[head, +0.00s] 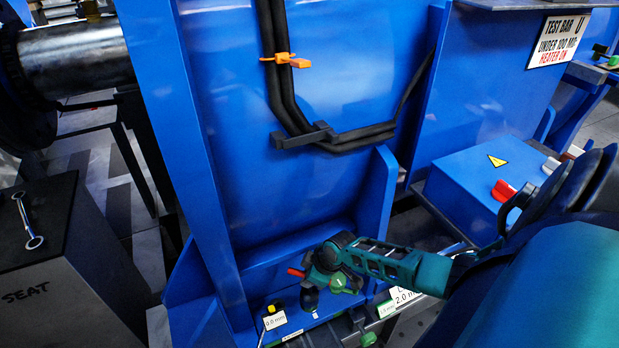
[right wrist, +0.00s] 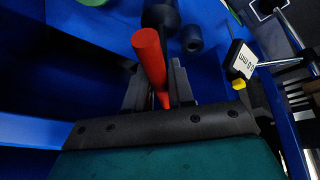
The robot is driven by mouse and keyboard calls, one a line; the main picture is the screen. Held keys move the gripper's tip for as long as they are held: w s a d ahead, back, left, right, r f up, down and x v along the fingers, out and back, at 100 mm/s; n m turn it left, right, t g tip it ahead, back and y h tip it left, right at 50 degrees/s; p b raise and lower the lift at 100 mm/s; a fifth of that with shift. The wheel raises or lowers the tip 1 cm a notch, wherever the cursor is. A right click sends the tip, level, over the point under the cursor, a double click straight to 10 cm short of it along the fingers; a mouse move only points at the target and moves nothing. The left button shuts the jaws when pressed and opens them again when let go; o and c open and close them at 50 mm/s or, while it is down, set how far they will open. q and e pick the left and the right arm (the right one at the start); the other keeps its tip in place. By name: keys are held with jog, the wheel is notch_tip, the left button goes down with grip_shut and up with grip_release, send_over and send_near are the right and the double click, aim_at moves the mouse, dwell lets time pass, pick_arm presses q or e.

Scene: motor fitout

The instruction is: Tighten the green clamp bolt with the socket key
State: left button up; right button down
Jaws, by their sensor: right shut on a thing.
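My right gripper (head: 322,268) reaches in from the right, low over the base of the blue frame. It is shut on a tool with a red handle (head: 296,272), seemingly the socket key. In the right wrist view the red handle (right wrist: 149,62) rises between the gripper fingers (right wrist: 157,88), with a black round part (right wrist: 160,17) at its far end. A green knob-like part (head: 338,284), perhaps the clamp bolt, shows just beside the gripper in the head view. Whether the key touches the bolt is hidden. My left gripper is out of view.
A gauge label (head: 275,320) reading in mm stands left of the gripper; it also shows in the right wrist view (right wrist: 241,59). A dark cylinder (right wrist: 192,39) is close by. Black cables (head: 285,90) run down the blue panel. A blue box (head: 480,180) stands right.

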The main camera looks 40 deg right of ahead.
jog(key=shift+w+f+b, duration=0.1)
jog(key=shift+f+b, duration=1.25)
jog(key=shift+f, duration=0.05)
dwell(0.5)
jog(key=shift+r+m+p, duration=0.2)
jog(key=shift+m+p, duration=0.3)
jog(key=shift+p, duration=0.25)
jog(key=shift+m+h+p, duration=0.4)
jog(key=shift+m+p, duration=0.25)
jog(key=shift+m, duration=0.05)
jog(key=shift+f, duration=0.15)
jog(key=shift+m, duration=0.3)
